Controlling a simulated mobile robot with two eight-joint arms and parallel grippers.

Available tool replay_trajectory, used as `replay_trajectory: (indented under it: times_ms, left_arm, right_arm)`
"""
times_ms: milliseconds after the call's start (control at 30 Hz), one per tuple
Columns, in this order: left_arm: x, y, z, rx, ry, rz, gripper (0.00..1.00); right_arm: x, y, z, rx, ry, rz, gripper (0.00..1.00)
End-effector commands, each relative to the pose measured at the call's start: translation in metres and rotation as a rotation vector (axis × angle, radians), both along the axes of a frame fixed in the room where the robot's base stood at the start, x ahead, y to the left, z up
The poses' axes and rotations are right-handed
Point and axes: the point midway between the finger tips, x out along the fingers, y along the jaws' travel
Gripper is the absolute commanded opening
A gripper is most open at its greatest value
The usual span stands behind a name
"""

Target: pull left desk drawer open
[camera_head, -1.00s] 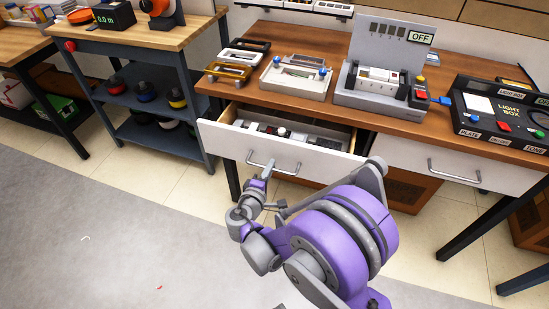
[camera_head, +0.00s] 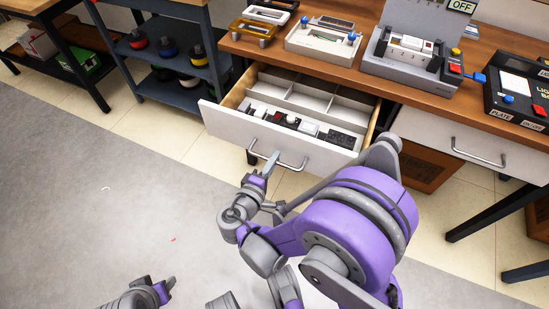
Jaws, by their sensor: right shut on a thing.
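The left desk drawer (camera_head: 225,122) has a white front and is pulled well out of the wooden desk. Inside it are pale divided compartments, and a row of small dark and light items lies along the front. Its metal bar handle (camera_head: 290,165) is on the front face.
The right desk drawer (camera_head: 430,135) is closed. Several devices, including a light box (camera_head: 515,95), stand on the desktop (camera_head: 345,62). A dark shelf cart (camera_head: 180,88) with coloured spools stands left of the desk.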

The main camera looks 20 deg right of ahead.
Motion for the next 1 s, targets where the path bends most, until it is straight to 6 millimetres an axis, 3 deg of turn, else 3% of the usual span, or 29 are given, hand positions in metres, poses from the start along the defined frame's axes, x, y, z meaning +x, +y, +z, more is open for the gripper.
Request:
replay_trajectory:
  times_ms: [100,133,300,667,1000]
  left_arm:
    - [0.000,0.000,0.000,0.000,0.000,0.000,0.50]
    - [0.000,0.000,0.000,0.000,0.000,0.000,0.50]
    - [0.000,0.000,0.000,0.000,0.000,0.000,0.50]
    - [0.000,0.000,0.001,0.000,0.000,0.000,0.50]
    - [-0.002,0.000,0.013,0.000,-0.004,0.000,0.50]
  right_arm:
    - [0.000,0.000,0.000,-0.001,-0.001,0.000,0.00]
    - [0.000,0.000,0.000,-0.001,-0.001,0.000,0.17]
    - [0.000,0.000,0.000,0.000,0.000,0.000,0.43]
    - [-0.003,0.005,0.002,0.000,0.000,0.002,0.43]
    - [-0.044,0.053,0.015,0.002,0.000,0.006,0.43]
